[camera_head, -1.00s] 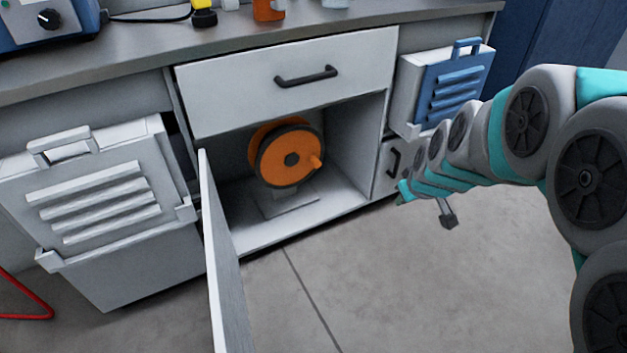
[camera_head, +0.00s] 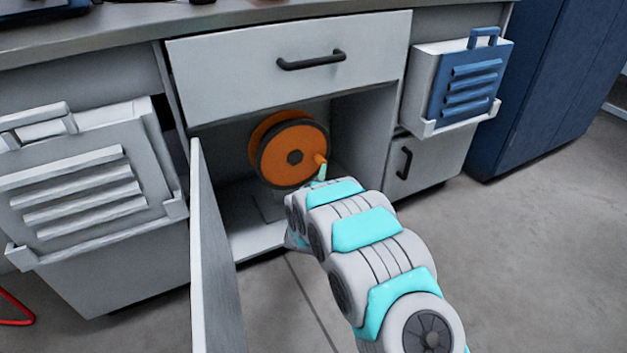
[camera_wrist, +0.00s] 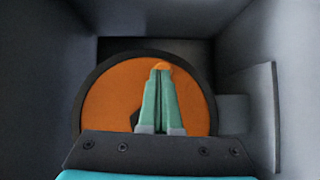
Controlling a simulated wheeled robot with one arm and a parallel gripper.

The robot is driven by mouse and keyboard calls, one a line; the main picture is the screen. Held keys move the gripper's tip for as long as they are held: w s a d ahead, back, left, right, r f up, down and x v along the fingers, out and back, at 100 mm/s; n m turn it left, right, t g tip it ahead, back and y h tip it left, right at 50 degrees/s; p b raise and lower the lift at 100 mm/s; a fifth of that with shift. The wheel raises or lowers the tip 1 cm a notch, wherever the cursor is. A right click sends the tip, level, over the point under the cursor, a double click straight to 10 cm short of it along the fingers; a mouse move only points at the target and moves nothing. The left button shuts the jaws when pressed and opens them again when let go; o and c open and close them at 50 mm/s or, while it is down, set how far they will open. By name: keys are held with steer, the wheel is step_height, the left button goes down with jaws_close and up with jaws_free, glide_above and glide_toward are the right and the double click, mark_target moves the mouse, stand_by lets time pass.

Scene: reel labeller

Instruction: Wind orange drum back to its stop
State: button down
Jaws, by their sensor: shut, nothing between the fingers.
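The orange drum (camera_head: 288,152) with a dark rim and dark hub stands upright on a base inside the open cabinet under the drawer. Its short orange crank knob (camera_head: 319,159) sticks out at the right of its face. In the wrist view the drum (camera_wrist: 105,95) fills the middle, and the knob (camera_wrist: 162,66) shows just past the fingertips. My gripper (camera_wrist: 161,72) is shut and empty, its two teal fingers together in front of the drum face. In the head view my gripper (camera_head: 322,172) is at the knob, just below it; I cannot tell whether they touch.
The open cabinet door (camera_head: 212,250) stands out to the left of my arm. The drawer (camera_head: 290,65) is shut above the opening. A grey louvred box (camera_head: 85,185) hangs at left and a blue louvred one (camera_head: 468,85) at right. The floor at right is clear.

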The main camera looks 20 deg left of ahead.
mark_target(319, 164)
steer(key=s+a+f+n+t+b, duration=0.35)
steer(key=s+f+n+t, duration=0.2)
steer(key=s+f, duration=0.45)
steer(key=x, duration=0.4)
steer(key=b+x, duration=0.1)
steer(key=x, duration=0.3)
steer(key=d+r+x, duration=0.1)
steer(key=x, duration=0.4)
steer(key=shift+s+d+r+b, duration=0.1)
steer(key=shift+s+d+b, duration=0.05)
steer(key=shift+s+b, duration=0.15)
steer(key=shift+w+d+r, duration=0.25)
steer(key=shift+w, duration=0.05)
steer(key=r+p, duration=0.1)
steer(key=w+d+r+p, duration=0.1)
steer(key=p, duration=0.1)
steer(key=shift+f, duration=0.15)
